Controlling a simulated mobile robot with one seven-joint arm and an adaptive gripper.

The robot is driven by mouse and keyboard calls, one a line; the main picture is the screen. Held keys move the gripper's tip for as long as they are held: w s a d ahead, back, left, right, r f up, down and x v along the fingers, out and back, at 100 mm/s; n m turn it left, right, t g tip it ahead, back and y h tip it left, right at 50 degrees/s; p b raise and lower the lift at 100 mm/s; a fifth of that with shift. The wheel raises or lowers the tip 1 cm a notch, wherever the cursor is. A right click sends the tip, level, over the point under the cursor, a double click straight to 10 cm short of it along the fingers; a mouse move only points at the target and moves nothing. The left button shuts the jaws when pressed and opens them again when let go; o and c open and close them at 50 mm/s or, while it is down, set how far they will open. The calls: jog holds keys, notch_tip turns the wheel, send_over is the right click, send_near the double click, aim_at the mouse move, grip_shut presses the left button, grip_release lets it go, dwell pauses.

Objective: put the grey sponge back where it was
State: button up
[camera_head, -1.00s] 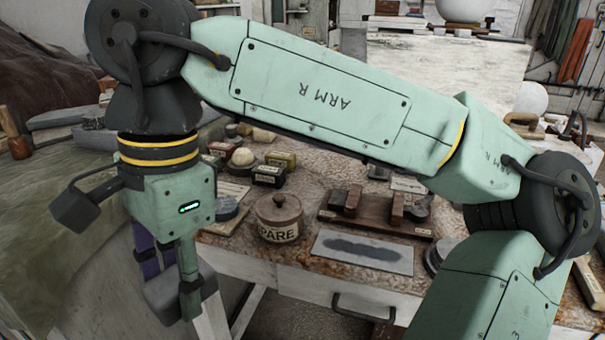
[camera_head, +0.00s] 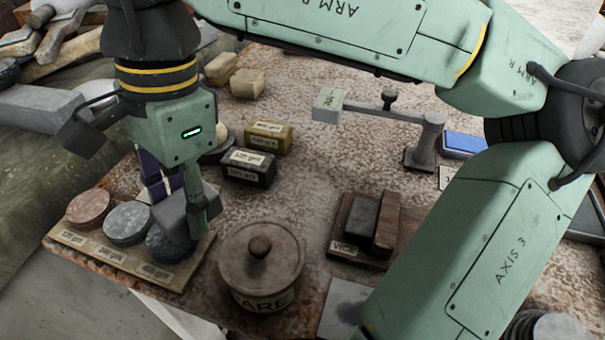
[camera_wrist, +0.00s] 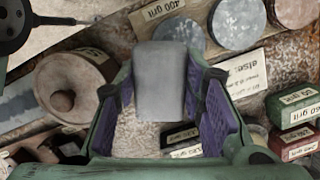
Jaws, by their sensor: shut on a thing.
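My gripper (camera_head: 184,208) is shut on the grey sponge (camera_head: 172,214), a plain grey block. In the wrist view the sponge (camera_wrist: 160,82) sits between the purple-padded fingers. In the head view the sponge overlaps the right part of a pale labelled board (camera_head: 118,262) bearing a reddish disc (camera_head: 88,208), a grey disc (camera_head: 126,222) and a dark blue-grey disc (camera_head: 165,246). The last disc is partly hidden by the gripper. The gap between sponge and bench cannot be told. A written paper label (camera_wrist: 248,74) lies right of the gripper in the wrist view.
A lidded crock (camera_head: 260,262) stands close right of the gripper. Labelled tins, one dark (camera_head: 248,168) and one olive (camera_head: 268,138), stand behind it. A wooden block holder (camera_head: 345,245) and a metal bracket (camera_head: 425,135) are farther right. Speckled bench lies bare between them.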

jog(key=p, duration=0.3)
send_over(300, 197)
jog(key=shift+w+f, duration=0.15)
jog(key=shift+f, duration=0.55)
jog(key=shift+w+d+f, duration=0.1)
jog(key=shift+d, duration=0.1)
jog(key=shift+f, duration=0.25)
notch_tip(300, 197, down, 3)
jog(key=shift+r+p, duration=0.1)
jog(key=shift+p, duration=0.25)
jog(key=shift+f+b, duration=0.5)
jog(key=shift+b, duration=0.05)
